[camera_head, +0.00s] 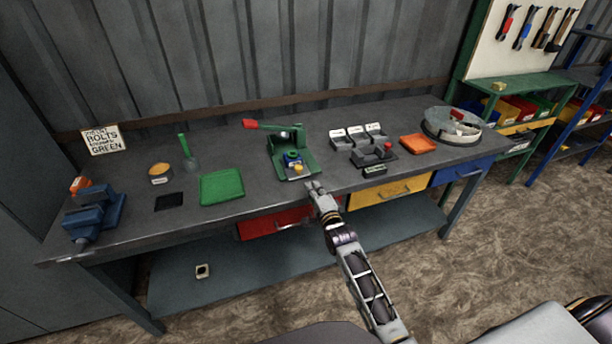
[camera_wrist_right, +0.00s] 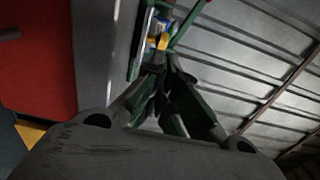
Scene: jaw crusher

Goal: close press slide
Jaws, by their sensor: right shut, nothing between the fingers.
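A green press (camera_head: 290,153) with a red-ended lever stands at the middle of the workbench. At its front is a slide with a yellow knob (camera_head: 298,169), and a blue part (camera_head: 292,158) sits just behind the knob. My right gripper (camera_head: 314,186) is shut and empty at the bench's front edge, just in front of and slightly right of the knob. In the right wrist view the yellow knob (camera_wrist_right: 163,41) shows just beyond the shut fingertips (camera_wrist_right: 165,60), with the green press frame around it. I cannot tell whether they touch. My left gripper is not in view.
On the workbench (camera_head: 240,150), a green tray (camera_head: 222,187) and a blue vise (camera_head: 93,212) lie left of the press. White bins (camera_head: 357,136), an orange tray (camera_head: 417,144) and a round grey tray (camera_head: 450,128) stand right. Red (camera_head: 275,223) and yellow (camera_head: 388,193) drawers are below.

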